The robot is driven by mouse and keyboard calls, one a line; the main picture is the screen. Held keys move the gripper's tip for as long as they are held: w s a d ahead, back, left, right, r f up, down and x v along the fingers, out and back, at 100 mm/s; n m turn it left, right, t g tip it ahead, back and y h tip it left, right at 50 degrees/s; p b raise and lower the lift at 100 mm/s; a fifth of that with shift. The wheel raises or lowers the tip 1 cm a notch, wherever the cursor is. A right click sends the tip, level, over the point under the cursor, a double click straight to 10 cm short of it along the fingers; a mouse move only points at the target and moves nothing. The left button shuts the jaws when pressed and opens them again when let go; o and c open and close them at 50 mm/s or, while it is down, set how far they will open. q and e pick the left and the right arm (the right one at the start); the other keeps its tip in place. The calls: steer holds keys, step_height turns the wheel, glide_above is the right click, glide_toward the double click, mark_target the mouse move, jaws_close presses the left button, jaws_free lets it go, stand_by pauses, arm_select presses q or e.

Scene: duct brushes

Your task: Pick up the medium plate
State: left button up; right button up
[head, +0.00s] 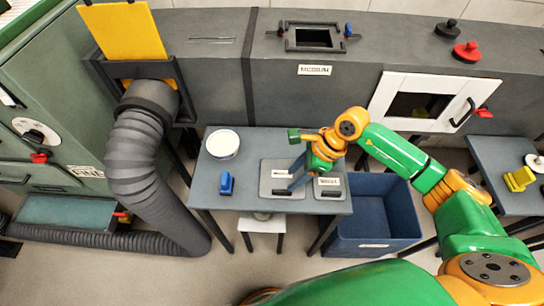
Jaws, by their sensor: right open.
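Two grey plates lie side by side on the grey table (219,180). The labels are too small to read surely, so I cannot tell which plate is the medium one. My right gripper (296,157) is open and appears empty, above the plates near the table's back right. Its fingers point left and down in the picture. My left gripper is out of view.
A white round dish (222,144) and a blue object (227,184) stand on the table's left. A blue bin (385,218) is right of the table. A duct with a MEDIUM label (314,70) runs behind. A flexible hose (135,160) hangs at left.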

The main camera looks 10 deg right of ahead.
mark_target(283, 190)
steer(key=shift+w+d+h, duration=0.15)
steer(key=shift+d+h, duration=0.15)
steer(key=shift+d, duration=0.05)
steer(key=a+f+p, duration=0.1)
steer(key=s+a+f+p, duration=0.1)
steer(key=shift+s+a+f, duration=0.2)
steer(key=shift+a+f, duration=0.05)
steer(key=shift+f, duration=0.15)
steer(key=x, duration=0.3)
steer(key=shift+w+d+f, duration=0.1)
steer(key=shift+w+f, duration=0.05)
steer(key=shift+w, duration=0.05)
jaws_close()
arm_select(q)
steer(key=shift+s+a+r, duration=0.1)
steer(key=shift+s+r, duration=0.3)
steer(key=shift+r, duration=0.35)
